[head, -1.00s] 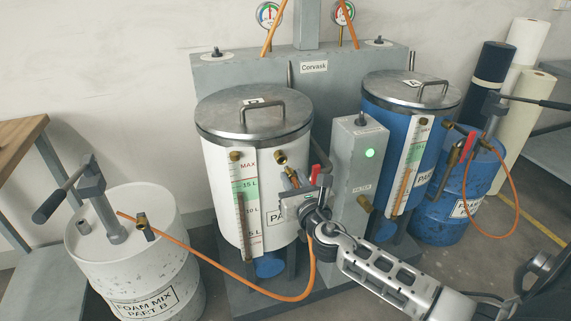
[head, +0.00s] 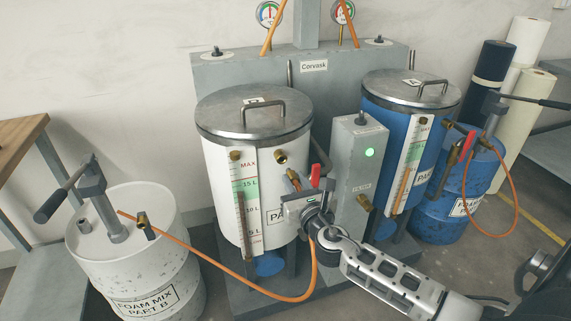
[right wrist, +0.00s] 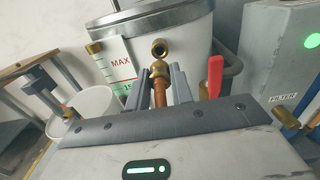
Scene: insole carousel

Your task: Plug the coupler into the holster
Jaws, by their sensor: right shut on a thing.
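My right gripper (head: 300,195) is in front of the white tank and is shut on the brass coupler (head: 293,179). The coupler has a red lever (head: 316,174), and the orange hose (head: 235,276) hangs below it. In the right wrist view the coupler (right wrist: 160,92) sits between the gripper's fingers (right wrist: 160,76), below and apart from the tank's brass port (right wrist: 160,47). The port also shows in the head view (head: 281,157). A brass fitting, apparently the holster (head: 142,221), is on the pump of the white drum. My left gripper is not in view.
The white tank (head: 222,163) and blue tank (head: 375,115) flank a grey filter box (head: 350,165) close right of my gripper. The white drum (head: 160,270) has a pump with a protruding handle (head: 50,206). A second red-lever coupler (head: 468,146) is at the blue drum (head: 440,215).

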